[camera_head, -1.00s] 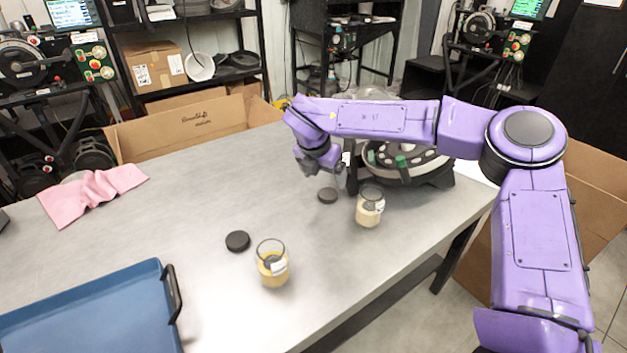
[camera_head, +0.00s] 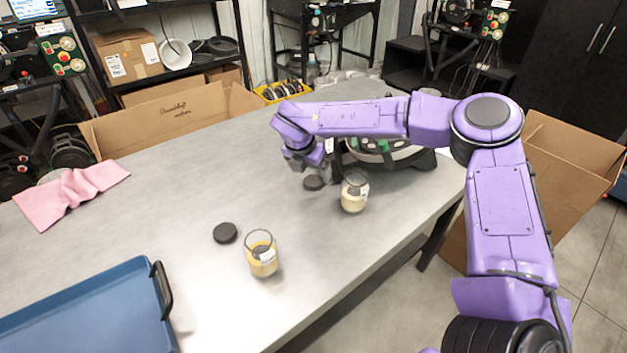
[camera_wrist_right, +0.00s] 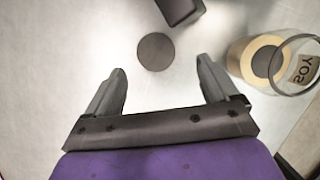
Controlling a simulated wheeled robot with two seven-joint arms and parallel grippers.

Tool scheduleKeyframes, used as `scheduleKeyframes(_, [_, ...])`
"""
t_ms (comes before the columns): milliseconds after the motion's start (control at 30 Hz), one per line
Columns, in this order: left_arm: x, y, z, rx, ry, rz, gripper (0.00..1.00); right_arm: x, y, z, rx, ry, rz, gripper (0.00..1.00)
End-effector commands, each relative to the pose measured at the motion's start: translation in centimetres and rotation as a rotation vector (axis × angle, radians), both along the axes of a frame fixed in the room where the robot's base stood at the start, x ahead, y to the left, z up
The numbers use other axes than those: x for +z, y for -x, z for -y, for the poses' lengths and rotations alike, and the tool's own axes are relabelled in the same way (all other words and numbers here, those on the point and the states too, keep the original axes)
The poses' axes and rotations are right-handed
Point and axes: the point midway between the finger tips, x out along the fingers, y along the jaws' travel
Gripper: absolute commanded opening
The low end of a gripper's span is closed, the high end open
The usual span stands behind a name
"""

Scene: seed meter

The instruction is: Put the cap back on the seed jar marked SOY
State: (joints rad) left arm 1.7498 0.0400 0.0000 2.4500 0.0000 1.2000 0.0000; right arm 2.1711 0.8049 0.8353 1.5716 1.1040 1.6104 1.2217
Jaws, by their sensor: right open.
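The jar marked SOY (camera_wrist_right: 268,62) stands upright and uncapped at the right of the right wrist view, its label readable upside down. By position it is the cream-filled glass jar (camera_head: 354,192) in the head view. A dark round cap (camera_wrist_right: 155,52) lies flat on the table beside it; it also shows in the head view (camera_head: 313,183). My right gripper (camera_wrist_right: 161,70) is open and empty, its fingers pointing toward the cap, which appears between and just beyond the tips. In the head view the right gripper (camera_head: 305,162) hangs just above the cap. My left gripper is out of view.
A second open jar (camera_head: 261,256) with yellowish contents and another dark cap (camera_head: 225,233) stand nearer on the grey table (camera_head: 160,210). A seed meter (camera_head: 385,150) is behind the arm. A blue tray (camera_head: 90,310) and pink cloth (camera_head: 70,192) lie left.

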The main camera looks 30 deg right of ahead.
Motion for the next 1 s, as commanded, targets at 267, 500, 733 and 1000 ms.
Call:
scheduleKeyframes(267, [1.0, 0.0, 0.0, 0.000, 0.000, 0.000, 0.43, -0.8, -0.4, 0.4, -0.001, 0.000, -0.005, 0.87])
scheduleKeyframes(500, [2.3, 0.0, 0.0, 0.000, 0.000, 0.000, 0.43, -4.2, -1.5, 1.5, 0.001, 0.000, -0.002, 0.87])
scheduleKeyframes(733, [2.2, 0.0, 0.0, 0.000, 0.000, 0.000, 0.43, -4.7, -1.6, 1.7, 0.001, -0.001, -0.001, 0.87])
scheduleKeyframes(1000, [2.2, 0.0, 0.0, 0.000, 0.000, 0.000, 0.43, -4.7, -1.6, 1.7, 0.001, 0.000, 0.000, 0.52])
